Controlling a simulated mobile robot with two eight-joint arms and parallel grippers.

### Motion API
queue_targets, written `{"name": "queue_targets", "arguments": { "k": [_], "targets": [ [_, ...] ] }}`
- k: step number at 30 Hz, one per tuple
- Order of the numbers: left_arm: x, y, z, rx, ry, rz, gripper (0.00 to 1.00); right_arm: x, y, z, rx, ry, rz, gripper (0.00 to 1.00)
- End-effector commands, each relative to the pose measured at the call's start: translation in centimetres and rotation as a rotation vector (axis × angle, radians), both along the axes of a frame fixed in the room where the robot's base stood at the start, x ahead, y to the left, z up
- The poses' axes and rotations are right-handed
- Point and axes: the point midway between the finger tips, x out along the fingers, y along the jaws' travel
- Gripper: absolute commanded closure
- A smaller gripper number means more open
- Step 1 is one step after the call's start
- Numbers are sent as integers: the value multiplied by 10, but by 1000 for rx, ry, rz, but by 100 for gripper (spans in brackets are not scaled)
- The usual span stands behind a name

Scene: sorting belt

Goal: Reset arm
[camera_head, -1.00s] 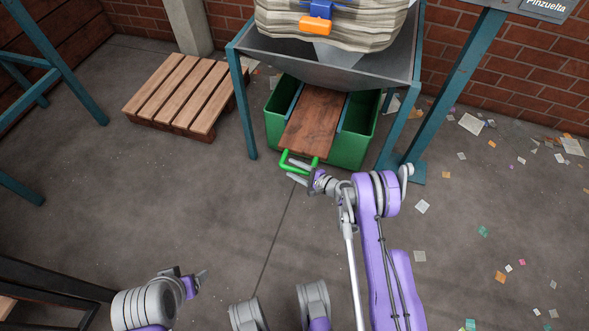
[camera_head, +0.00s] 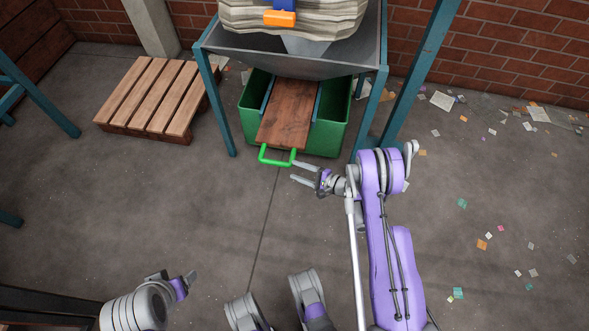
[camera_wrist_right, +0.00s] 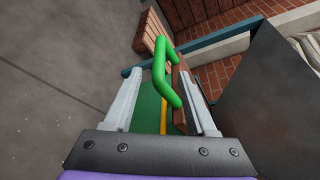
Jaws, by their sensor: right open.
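My right gripper (camera_head: 298,172) is open and empty, just to the right of the green handle (camera_head: 277,158) and apart from it. The handle is on the near end of a brown wooden board (camera_head: 288,112). The board lies over the green bin (camera_head: 329,132) under the grey hopper. In the right wrist view the handle (camera_wrist_right: 162,75) shows between and beyond the two spread fingers (camera_wrist_right: 163,108). My left gripper (camera_head: 187,283) is low at the left, above the floor; its fingers are too small to read.
The grey hopper (camera_head: 230,50) stands on teal legs, with a teal post (camera_head: 418,80) at its right. A wooden pallet (camera_head: 155,98) lies at the left. Paper scraps are scattered on the floor at the right.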

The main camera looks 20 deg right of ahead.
Motion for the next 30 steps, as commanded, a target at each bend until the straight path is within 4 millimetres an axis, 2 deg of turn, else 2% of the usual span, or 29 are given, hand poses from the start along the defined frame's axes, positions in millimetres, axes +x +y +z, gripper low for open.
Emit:
{"name": "queue_targets", "arguments": {
  "k": [12,16,20,23,26,30],
  "targets": [
    [0,0,0,0,0,0,28,1,0,0,-1,0,1,43],
    [0,0,0,0,0,0,28,5,5,10,-33,6,16,43],
    [0,0,0,0,0,0,28,13,19,37,-133,23,64,43],
    [0,0,0,0,0,0,28,15,33,66,-246,38,119,43],
    [0,0,0,0,0,0,28,11,47,94,-363,50,177,43],
    [0,0,0,0,0,0,28,-5,63,131,-527,61,262,43]
  ]
}}
